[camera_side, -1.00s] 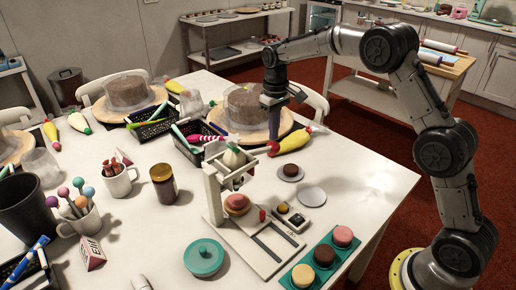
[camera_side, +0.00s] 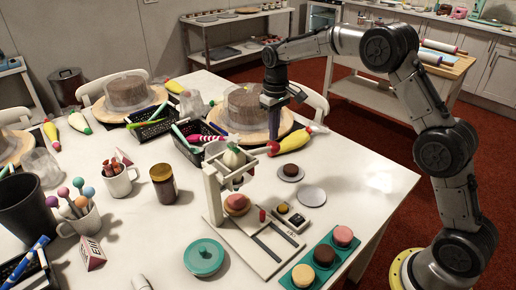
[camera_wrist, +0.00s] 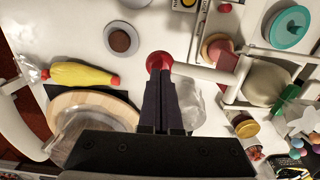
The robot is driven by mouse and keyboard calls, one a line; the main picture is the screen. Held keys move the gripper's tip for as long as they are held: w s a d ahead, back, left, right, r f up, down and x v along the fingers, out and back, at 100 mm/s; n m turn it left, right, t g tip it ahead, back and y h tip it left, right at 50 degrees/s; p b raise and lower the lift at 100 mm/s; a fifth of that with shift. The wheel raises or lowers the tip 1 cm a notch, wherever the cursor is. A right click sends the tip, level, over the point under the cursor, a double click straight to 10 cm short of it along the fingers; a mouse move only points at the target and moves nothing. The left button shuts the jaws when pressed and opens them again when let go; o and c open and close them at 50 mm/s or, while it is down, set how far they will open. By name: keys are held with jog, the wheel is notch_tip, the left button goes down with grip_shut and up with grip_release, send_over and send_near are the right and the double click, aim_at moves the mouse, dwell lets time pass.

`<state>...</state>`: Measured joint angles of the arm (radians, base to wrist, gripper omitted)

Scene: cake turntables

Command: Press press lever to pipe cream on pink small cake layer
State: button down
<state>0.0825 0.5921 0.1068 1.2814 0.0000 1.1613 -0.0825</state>
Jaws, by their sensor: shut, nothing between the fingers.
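The press stand (camera_side: 213,196) is a white frame holding a pale piping bag (camera_side: 234,158) with its nozzle down. Its press lever (camera_side: 257,151) is a white bar ending in a red knob (camera_side: 273,148). The knob also shows in the wrist view (camera_wrist: 159,60). A pink small cake layer (camera_side: 238,202) sits on the stand under the bag, partly visible in the wrist view (camera_wrist: 218,48). My gripper (camera_side: 272,139) is shut and empty, pointing down with its fingertips (camera_wrist: 158,77) right over the red knob. I cannot tell whether they touch it.
A yellow piping bag (camera_side: 292,140) lies beside the knob. Behind it stands a large cake on a wooden turntable (camera_side: 285,124). A teal tray (camera_side: 321,262) with small layers lies at the front right. A plate (camera_side: 312,196) and a dark small cake (camera_side: 290,170) are near the stand.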

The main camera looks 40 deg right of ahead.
aim_at(274, 144)
dwell(0.6)
jog(key=shift+f, duration=2.7)
dwell(4.7)
